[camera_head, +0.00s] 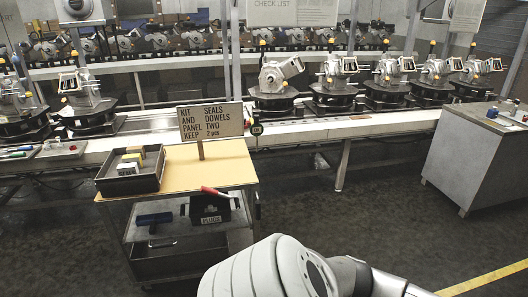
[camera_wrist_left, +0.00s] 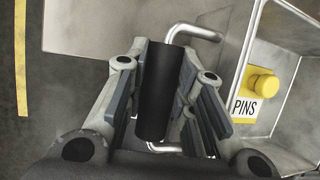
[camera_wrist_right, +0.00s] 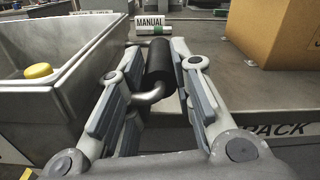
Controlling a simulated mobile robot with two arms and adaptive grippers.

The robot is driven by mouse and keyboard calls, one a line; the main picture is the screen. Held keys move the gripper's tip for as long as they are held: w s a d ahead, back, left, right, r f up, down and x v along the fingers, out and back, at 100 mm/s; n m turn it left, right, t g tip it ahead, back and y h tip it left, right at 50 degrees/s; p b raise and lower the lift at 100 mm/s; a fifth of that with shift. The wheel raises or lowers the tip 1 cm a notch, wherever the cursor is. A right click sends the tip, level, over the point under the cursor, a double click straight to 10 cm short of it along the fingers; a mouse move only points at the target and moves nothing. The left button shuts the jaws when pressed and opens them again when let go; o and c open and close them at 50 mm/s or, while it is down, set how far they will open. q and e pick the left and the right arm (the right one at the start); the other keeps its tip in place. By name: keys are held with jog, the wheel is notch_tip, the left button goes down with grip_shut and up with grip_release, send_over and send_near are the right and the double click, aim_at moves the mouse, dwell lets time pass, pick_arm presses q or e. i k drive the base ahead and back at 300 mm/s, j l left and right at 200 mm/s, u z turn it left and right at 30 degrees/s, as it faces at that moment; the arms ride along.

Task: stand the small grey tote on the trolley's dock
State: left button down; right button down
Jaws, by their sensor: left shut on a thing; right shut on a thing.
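The small grey tote (camera_wrist_right: 62,108) shows in part at the left of the right wrist view, with a yellow knob-like thing (camera_wrist_right: 38,70) inside. My right gripper (camera_wrist_right: 159,75) is shut on a black grip on a bent metal handle beside it. What is under the tote is hidden. Neither the tote nor my grippers show in the head view. I cannot make out a dock.
A trolley with a tan top (camera_head: 213,164) carries a black tray (camera_head: 130,182) and a sign (camera_head: 210,121). A grey cabinet (camera_head: 478,165) stands right. In the right wrist view, a cardboard box (camera_wrist_right: 270,32) and a MANUAL item (camera_wrist_right: 151,24) sit on a grey surface (camera_wrist_right: 235,90).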

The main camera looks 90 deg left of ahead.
aim_at(212, 174)
jog(key=k+l, duration=0.15)
jog(key=k, duration=0.6)
jog(key=u, duration=2.5)
jog(key=i+u, duration=0.5)
jog(key=i+l, duration=0.15)
jog(key=i, duration=0.4)
jog(key=i+l, duration=0.15)
jog(key=i, duration=0.45)
jog(key=i+l, duration=0.15)
jog(key=i, duration=0.4)
